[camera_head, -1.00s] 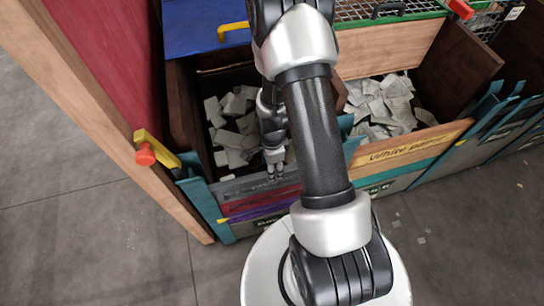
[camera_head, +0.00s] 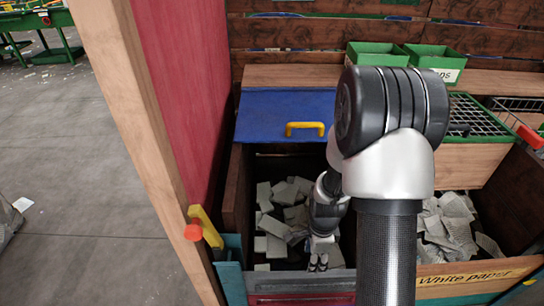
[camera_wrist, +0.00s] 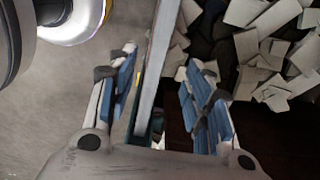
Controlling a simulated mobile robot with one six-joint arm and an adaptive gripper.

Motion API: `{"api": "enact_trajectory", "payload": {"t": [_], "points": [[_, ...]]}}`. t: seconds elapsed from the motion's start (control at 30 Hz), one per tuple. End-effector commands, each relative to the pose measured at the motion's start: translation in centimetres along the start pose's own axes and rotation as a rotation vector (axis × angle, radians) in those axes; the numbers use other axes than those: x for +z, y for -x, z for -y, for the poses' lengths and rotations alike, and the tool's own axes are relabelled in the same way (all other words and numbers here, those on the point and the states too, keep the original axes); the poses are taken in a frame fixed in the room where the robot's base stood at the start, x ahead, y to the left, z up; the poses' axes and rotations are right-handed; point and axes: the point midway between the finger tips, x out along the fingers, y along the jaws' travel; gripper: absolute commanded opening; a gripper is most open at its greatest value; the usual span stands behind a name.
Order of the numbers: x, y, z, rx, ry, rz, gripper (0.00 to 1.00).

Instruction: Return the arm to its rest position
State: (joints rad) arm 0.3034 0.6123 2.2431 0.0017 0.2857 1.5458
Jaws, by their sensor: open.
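My gripper (camera_head: 318,262) hangs over the front part of the left bin, above its front wall, in the head view. In the wrist view my gripper (camera_wrist: 165,85) has its two blue-padded fingers well apart, with nothing between them. The bin's front wall edge (camera_wrist: 158,60) runs between and beyond the fingers. Whether a finger touches the wall cannot be told. My arm stands bent high in front of the bins and hides part of the right bin.
The left bin holds pale scraps (camera_head: 283,215), and the right bin, labelled "White paper" (camera_head: 472,279), holds crumpled paper (camera_head: 450,228). A blue lid (camera_head: 270,115) with a yellow handle (camera_head: 305,129) and green boxes (camera_head: 376,54) lie behind. A wooden post (camera_head: 140,140) stands left. Open floor lies further left.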

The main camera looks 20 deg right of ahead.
Motion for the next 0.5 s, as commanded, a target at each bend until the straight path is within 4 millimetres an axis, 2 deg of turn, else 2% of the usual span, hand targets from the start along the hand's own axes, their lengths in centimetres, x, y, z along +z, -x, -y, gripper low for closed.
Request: {"api": "enact_trajectory", "payload": {"t": [0.13, 0.23, 0.37, 0.5], "points": [[0.1, 0.6, 0.1, -0.007, 0.021, 0.0, 0.46], [0.7, 2.9, 0.4, -0.032, 0.106, -0.002, 0.46], [2.1, 8.4, 0.3, -0.087, 0.33, -0.012, 0.46], [3.8, 14.9, -1.2, -0.152, 0.628, -0.036, 0.46]]}}
